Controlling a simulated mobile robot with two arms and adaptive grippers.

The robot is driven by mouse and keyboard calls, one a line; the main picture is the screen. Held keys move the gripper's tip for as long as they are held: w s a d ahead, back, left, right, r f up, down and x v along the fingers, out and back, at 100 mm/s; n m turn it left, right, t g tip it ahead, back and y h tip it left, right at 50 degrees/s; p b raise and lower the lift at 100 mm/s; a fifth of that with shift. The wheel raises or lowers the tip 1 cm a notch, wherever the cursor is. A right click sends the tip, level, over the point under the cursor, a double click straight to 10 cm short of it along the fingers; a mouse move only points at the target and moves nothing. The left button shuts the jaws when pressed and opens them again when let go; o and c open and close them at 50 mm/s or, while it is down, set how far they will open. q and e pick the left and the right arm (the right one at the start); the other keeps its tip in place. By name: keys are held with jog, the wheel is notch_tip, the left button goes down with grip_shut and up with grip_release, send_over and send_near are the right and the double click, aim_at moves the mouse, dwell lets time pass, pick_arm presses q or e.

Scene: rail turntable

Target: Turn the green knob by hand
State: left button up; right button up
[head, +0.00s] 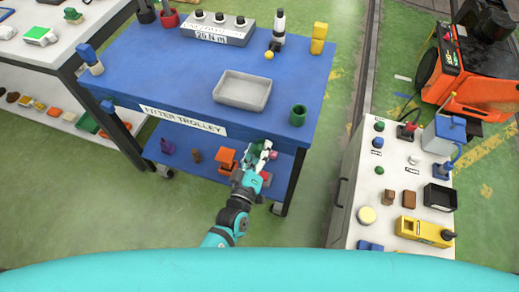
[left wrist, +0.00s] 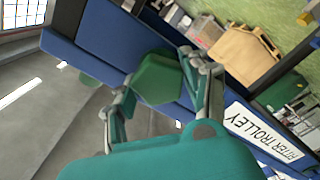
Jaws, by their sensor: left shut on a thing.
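My left gripper (head: 262,158) is just in front of the fitter trolley's front edge, near its right end. In the left wrist view, the fingers (left wrist: 162,82) are closed on the sides of a dark green, blocky thing (left wrist: 158,78). I cannot tell from its shape whether this is a knob. In the head view it is mostly hidden by the fingers. Two small round green pieces, one upper (head: 379,126) and one lower (head: 379,170), show on the white cabinet top at the right, apart from the gripper. My right gripper is not in view.
The blue fitter trolley (head: 180,70) carries a grey tray (head: 226,98), a green cup (head: 298,116) and a torque box (head: 217,30). Its lower shelf holds small parts. The white cabinet (head: 350,215) stands to the right. Green floor (head: 335,110) lies open between them.

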pick_arm(q)
jog(key=shift+d+r, duration=0.1)
jog(key=shift+r, duration=0.05)
jog(key=o, duration=1.1)
jog(key=shift+c, duration=0.2)
jog(key=shift+s+a+f, duration=0.2)
jog(key=shift+s, duration=0.2)
jog(key=v, duration=1.1)
jog(key=shift+r, duration=0.15)
